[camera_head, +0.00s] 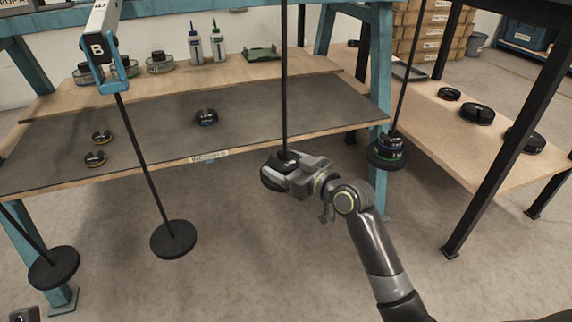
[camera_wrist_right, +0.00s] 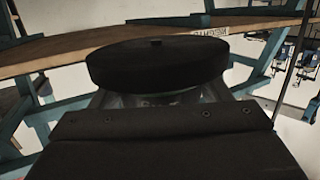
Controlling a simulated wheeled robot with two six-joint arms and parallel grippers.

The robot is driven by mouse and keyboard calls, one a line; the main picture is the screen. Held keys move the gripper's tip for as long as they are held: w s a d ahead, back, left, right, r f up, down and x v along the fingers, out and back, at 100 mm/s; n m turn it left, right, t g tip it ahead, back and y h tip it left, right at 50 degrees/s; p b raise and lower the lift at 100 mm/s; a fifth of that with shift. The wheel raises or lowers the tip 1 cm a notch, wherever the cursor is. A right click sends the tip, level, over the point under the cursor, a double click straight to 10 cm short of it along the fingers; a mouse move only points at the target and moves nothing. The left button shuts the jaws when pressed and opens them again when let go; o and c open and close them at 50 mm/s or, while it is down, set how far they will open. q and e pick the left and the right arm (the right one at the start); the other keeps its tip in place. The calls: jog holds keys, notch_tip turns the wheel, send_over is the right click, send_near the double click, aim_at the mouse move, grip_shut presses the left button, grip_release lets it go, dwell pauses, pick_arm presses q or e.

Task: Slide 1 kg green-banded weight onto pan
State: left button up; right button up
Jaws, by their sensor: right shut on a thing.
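My right gripper (camera_head: 284,174) is shut on a dark round weight at the foot of the middle hanging rod (camera_head: 284,85). This weight (camera_head: 270,182) is partly hidden by the fingers, and I cannot make out a green band. In the right wrist view a dark disc (camera_wrist_right: 155,68) with a small knob fills the space ahead of the jaws. The pan under the middle rod is hidden or cannot be told from the weight. A small grey piece at the bottom left corner may be my left gripper (camera_head: 22,314); its jaws do not show.
Empty dark pans (camera_head: 173,239) and (camera_head: 54,268) hang on the left. A stacked pan (camera_head: 388,154) hangs on the right. A blue-banded weight (camera_head: 206,118) and yellow-banded weights (camera_head: 95,158) lie on the grey shelf mat. Dark weights (camera_head: 477,113) lie on the right table.

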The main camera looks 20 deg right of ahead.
dwell(0.4)
jog(key=o, duration=1.5)
jog(key=shift+o, duration=0.3)
jog(key=shift+f, duration=0.25)
jog(key=shift+s+r, duration=0.1)
jog(key=shift+s+d+r, duration=0.1)
jog(key=shift+s+d, duration=0.05)
jog(key=shift+p+v, duration=0.55)
jog(key=shift+v, duration=0.25)
jog(key=shift+p+v, duration=0.9)
jog(key=shift+v, duration=1.55)
